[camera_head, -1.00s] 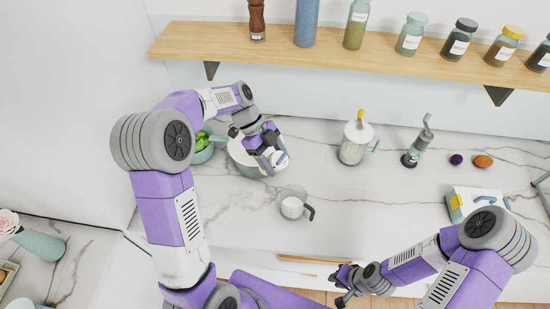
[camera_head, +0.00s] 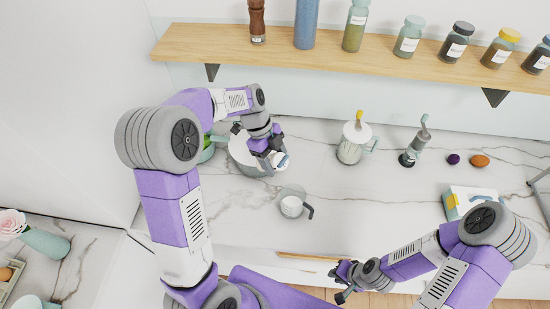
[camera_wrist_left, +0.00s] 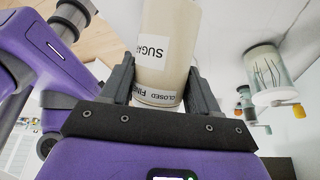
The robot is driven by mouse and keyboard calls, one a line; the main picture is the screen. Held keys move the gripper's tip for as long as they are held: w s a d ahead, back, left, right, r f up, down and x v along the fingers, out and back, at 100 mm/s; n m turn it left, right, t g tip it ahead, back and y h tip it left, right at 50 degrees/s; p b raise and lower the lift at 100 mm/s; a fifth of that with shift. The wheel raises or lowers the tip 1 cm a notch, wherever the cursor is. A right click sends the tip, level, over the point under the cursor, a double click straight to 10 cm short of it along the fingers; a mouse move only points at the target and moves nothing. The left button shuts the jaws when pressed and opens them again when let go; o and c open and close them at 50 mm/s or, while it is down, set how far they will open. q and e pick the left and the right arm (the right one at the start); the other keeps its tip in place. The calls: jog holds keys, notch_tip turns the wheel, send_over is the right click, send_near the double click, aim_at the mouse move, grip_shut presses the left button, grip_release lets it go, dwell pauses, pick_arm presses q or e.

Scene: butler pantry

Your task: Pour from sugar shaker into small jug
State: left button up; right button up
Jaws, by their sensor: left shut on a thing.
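The sugar shaker (camera_wrist_left: 166,55) is a pale cylinder with a SUGAR label. My left gripper (camera_head: 274,158) is shut on it, one finger on each side in the left wrist view. In the head view only a small white part of the shaker (camera_head: 281,160) shows past the fingers, and the rest is hidden. The small jug (camera_head: 291,205), clear with a dark handle to the right, stands on the marble counter. The shaker is behind it and slightly left in the picture, apart from it. My right gripper (camera_head: 342,284) looks open and empty near the counter's front edge.
A large pale pot (camera_head: 240,150) stands behind my left gripper. A lidded jar (camera_head: 351,145), a grinder (camera_head: 413,145) and a box (camera_head: 468,200) stand to the right. A shelf (camera_head: 330,50) with several bottles runs above.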

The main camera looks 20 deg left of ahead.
pick_arm(q)
jog(key=shift+d+r+t+y+p, duration=0.1)
jog(key=shift+r+t+y+p, duration=0.05)
jog(key=shift+y+p, duration=0.55)
jog(key=shift+d+r+t+y+p, duration=0.1)
jog(key=shift+r+t+y+p, duration=0.05)
jog(key=shift+y+p, duration=0.55)
jog(key=shift+d+r+y+p, duration=0.1)
jog(key=shift+r+y+p, duration=0.1)
jog(key=shift+y+p, duration=0.4)
jog(key=shift+s+t+y, duration=0.1)
jog(key=shift+t+y, duration=0.2)
jog(key=shift+y, duration=0.3)
jog(key=shift+d+r+y, duration=0.2)
jog(key=shift+y, duration=0.6)
jog(key=shift+a, duration=0.1)
